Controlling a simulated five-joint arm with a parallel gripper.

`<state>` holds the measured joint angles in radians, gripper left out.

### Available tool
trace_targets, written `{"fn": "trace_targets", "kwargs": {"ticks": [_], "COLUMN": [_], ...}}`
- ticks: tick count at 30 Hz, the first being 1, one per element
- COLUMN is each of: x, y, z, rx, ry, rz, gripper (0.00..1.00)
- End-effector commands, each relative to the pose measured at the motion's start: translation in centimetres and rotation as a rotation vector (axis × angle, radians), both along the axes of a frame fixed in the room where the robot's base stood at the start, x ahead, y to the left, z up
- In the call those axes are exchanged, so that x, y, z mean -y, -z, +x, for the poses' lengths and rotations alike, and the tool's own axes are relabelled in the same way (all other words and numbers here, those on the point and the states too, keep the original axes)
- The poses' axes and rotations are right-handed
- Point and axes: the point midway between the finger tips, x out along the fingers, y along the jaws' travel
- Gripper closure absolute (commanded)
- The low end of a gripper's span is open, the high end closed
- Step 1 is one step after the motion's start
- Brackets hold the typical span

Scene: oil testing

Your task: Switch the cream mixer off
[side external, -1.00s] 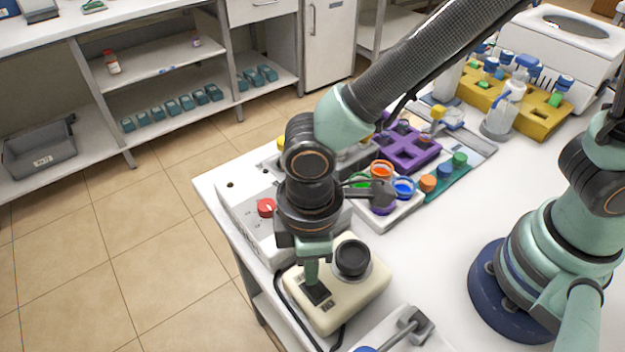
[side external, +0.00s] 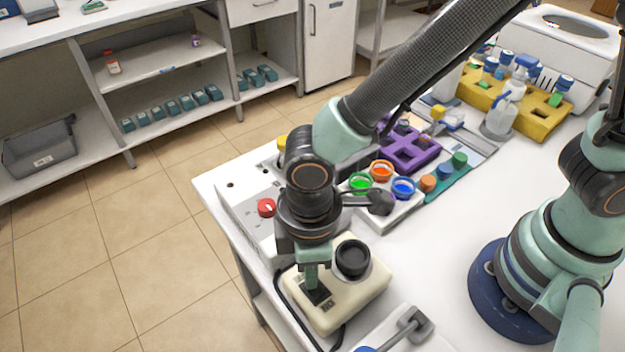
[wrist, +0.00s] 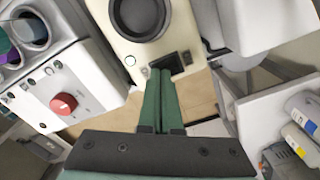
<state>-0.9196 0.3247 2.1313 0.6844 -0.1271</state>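The cream mixer (side external: 365,295) is a cream box at the table's front edge with a round black cup head (side external: 352,257) and a dark switch panel (side external: 318,293). My gripper (side external: 311,286) points down at this panel, its green fingers at or just above it. In the wrist view the fingers (wrist: 164,74) are together and empty, with their tips at the lower edge of the black switch (wrist: 168,63). The fingers partly cover the panel. I cannot tell whether the tips press the switch, or which side of it is down.
A white box with a red knob (side external: 266,208) stands behind the mixer. A tray with colored cups (side external: 403,188) and a purple rack (side external: 410,150) lie farther back. Another device with a grey knob (side external: 415,322) is close at the front right.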

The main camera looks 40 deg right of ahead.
Motion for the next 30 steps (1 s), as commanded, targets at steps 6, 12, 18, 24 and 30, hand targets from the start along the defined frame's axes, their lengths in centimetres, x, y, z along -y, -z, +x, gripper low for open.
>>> {"fn": "trace_targets", "kwargs": {"ticks": [6, 12, 18, 24, 30], "x": [0.0, 0.0, 0.0, 0.0, 0.0], "y": [0.2, -1.1, -2.5, -4.0, -5.4], "z": [0.0, 0.0, 0.0, 0.0, 0.0], "rx": [-0.001, 0.001, 0.001, 0.001, 0.001], "ry": [0.000, 0.000, 0.000, 0.000, 0.000], "rz": [-0.001, 0.001, 0.001, 0.002, 0.001], "gripper": [1.00, 1.00, 1.00, 1.00, 1.00]}}
